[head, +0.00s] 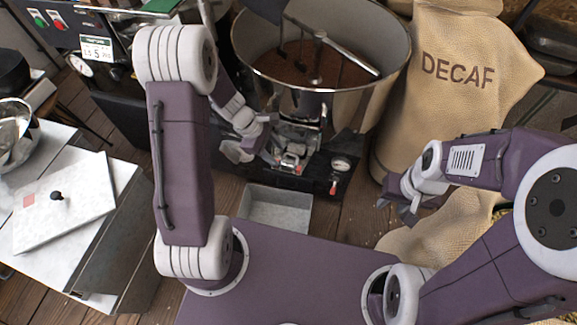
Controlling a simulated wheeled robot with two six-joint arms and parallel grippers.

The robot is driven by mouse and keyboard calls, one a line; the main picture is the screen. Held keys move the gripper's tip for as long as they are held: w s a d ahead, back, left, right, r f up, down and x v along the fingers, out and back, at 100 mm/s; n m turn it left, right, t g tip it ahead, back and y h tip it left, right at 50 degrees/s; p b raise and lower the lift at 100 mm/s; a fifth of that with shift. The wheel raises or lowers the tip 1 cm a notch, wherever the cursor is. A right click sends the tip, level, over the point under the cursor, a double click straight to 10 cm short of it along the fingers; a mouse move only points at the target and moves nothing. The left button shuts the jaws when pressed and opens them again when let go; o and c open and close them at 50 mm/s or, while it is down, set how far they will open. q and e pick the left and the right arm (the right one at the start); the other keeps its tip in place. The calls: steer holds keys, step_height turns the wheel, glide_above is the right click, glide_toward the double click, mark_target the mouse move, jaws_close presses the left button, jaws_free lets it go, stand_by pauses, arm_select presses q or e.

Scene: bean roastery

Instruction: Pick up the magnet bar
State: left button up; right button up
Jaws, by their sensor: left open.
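I cannot make out the magnet bar for certain in the head view. My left gripper (254,152) is open in front of the roaster's round cooling pan, near the small metal fittings below the pan's rim. I see nothing held between its fingers. My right gripper (397,208) is at the right, in front of the tan sack, with its dark fingertips apart and nothing visible between them.
The cooling pan (390,38) holds brown grounds or beans and a stirring arm (345,54). A grey metal bin (277,207) sits on the wooden floor below. The DECAF sack (440,115) stands right. A metal table with a knobbed white board (85,205) is left.

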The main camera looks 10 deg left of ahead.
mark_target(288, 165)
arm_select(q)
steer(key=shift+b+x, duration=0.5)
steer(key=shift+x, duration=0.65)
steer(key=shift+w+d+f, duration=0.1)
steer(key=shift+f, duration=0.2)
steer(key=b+x, duration=0.3)
steer(key=x, duration=0.2)
steer(key=shift+f+b, duration=0.1)
steer(key=shift+b, duration=0.25)
arm_select(e)
step_height(288, 165, down, 5)
steer(key=shift+f, duration=0.15)
arm_select(q)
jaws_close()
